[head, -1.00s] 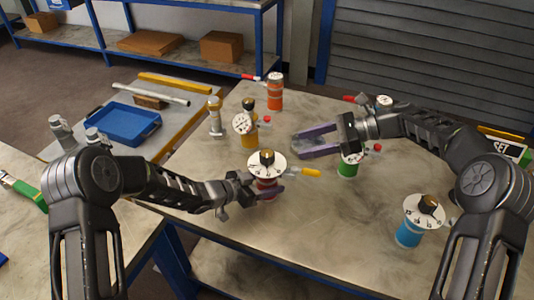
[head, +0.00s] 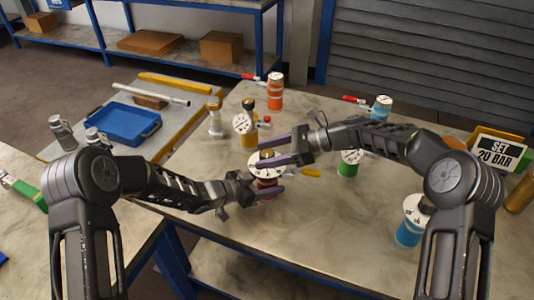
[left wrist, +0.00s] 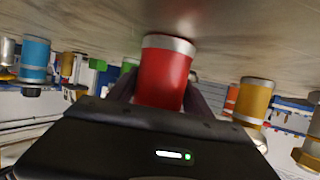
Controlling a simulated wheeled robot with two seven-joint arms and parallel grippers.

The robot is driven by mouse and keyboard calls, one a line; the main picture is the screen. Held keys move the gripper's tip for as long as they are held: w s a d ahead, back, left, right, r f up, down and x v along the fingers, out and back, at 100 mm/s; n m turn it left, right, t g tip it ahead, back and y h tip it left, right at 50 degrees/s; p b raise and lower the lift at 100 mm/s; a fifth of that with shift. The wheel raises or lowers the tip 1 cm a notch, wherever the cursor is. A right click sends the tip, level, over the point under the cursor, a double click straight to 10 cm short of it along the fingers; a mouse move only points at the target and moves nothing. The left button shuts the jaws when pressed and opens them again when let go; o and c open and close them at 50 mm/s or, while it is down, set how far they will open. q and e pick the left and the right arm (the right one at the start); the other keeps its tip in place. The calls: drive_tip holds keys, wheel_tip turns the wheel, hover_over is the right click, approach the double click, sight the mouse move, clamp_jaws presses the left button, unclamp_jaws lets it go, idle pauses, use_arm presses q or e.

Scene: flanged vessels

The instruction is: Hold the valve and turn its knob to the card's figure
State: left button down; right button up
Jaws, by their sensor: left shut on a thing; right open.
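The red valve (head: 267,183) stands on the table in the head view, with a white dial (head: 254,168) and a dark knob (head: 266,154) on top. My left gripper (head: 270,193) is shut around its red body. The red body also shows between the fingers in the left wrist view (left wrist: 164,75). My right gripper (head: 266,152) is open, with its purple fingers at the knob, partly covering the dial. I cannot tell whether they touch the knob. The card (head: 496,149) at the right reads "SET 20 BAR". The dial's figures are too small to read.
A yellow valve (head: 248,138), an orange one (head: 275,92) and a green one (head: 347,169) stand nearby. Blue ones stand at the back right (head: 381,108) and front right (head: 408,235). A blue tray (head: 122,124) lies at the left. The front middle of the table is clear.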

clamp_jaws()
idle(0.6)
